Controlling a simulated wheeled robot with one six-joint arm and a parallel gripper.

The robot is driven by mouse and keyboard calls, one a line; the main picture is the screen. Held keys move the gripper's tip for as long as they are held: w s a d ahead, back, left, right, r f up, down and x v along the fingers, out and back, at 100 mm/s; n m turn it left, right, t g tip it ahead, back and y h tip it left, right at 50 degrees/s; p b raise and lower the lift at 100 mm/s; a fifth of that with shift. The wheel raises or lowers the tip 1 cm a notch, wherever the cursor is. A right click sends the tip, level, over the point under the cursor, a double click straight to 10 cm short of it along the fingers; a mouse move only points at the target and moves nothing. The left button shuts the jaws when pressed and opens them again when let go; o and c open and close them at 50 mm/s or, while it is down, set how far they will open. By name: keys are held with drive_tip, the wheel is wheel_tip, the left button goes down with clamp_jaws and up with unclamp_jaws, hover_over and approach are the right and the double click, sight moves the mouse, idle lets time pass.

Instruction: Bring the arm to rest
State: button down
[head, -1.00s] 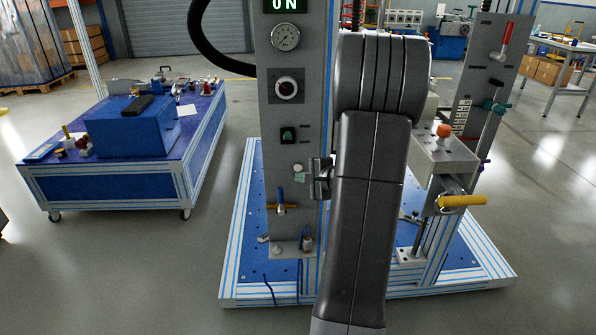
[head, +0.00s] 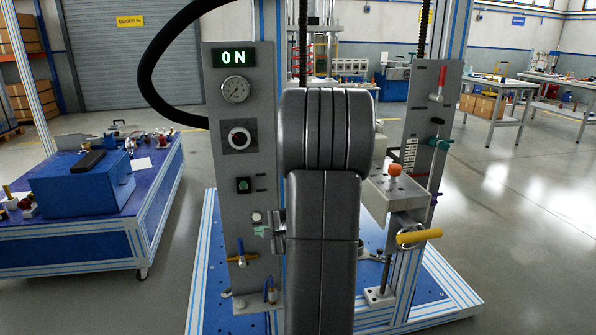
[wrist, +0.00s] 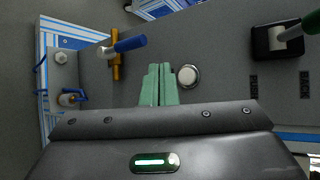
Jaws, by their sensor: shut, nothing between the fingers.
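My gripper (wrist: 161,84) shows in the wrist view as two pale green fingers side by side and touching, with nothing between them. They are in front of the grey control panel (wrist: 215,65), between a blue-handled brass valve (wrist: 116,58) and a round white button (wrist: 187,76). I cannot tell whether the fingertips touch the panel. In the head view, my gripper (head: 262,231) is a small green tip at the panel's lower right, just below the button (head: 257,217). My dark grey arm stands upright in front of the machine and hides its middle.
The panel carries a lit "ON" display (head: 234,58), a gauge (head: 235,90) and a dial (head: 240,136). A yellow handle (head: 419,236) and an orange knob (head: 395,170) stick out right of my arm. A blue cart (head: 70,235) stands left.

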drive_tip(key=shift+s+d, duration=0.25)
drive_tip(key=shift+s, duration=0.65)
drive_tip(key=shift+s+d, duration=0.25)
drive_tip(key=shift+s, duration=0.6)
drive_tip(key=shift+s+d, duration=0.25)
drive_tip(key=shift+s, duration=0.65)
